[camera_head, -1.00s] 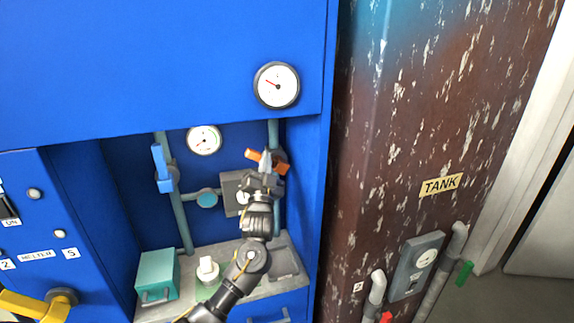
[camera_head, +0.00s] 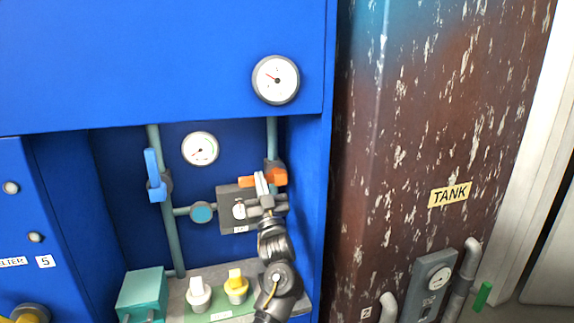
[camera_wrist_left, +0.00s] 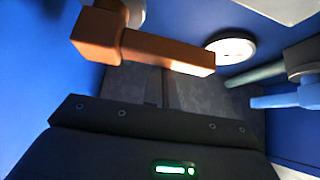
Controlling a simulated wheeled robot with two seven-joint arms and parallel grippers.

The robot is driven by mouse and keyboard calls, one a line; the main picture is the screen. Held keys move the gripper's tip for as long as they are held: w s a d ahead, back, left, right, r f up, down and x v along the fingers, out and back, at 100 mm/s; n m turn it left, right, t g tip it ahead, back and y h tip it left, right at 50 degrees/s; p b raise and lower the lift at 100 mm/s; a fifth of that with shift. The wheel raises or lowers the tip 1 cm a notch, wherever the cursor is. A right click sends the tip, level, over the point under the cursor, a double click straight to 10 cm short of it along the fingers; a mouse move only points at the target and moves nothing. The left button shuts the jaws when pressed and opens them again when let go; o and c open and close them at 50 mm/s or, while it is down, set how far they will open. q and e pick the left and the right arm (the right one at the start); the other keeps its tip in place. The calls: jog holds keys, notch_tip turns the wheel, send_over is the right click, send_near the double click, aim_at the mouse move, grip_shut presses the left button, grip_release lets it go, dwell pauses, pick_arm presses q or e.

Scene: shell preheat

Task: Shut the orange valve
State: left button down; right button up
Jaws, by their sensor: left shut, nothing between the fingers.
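The orange valve (camera_head: 276,176) sits on the vertical pipe at the right of the blue recess. Its handle lies about level, across the pipe. My left gripper (camera_head: 262,180) is shut and empty, and its fingers cover the middle of the handle in the head view. In the left wrist view the orange handle (camera_wrist_left: 160,48) crosses just over the tips of my left gripper (camera_wrist_left: 150,82). I cannot tell whether the fingers touch it. My right gripper is not in view.
A blue valve handle (camera_head: 153,172) stands upright on the left pipe. A grey box (camera_head: 228,207) is behind my wrist. Two gauges hang above. A teal box (camera_head: 141,293), a white knob (camera_head: 198,294) and a yellow knob (camera_head: 236,285) are on the shelf below. The rusty tank (camera_head: 420,130) is at right.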

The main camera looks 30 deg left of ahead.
pick_arm(q)
jog(key=shift+f, duration=0.1)
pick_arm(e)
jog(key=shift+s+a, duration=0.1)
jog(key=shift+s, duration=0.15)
pick_arm(q)
jog(key=shift+f, duration=0.1)
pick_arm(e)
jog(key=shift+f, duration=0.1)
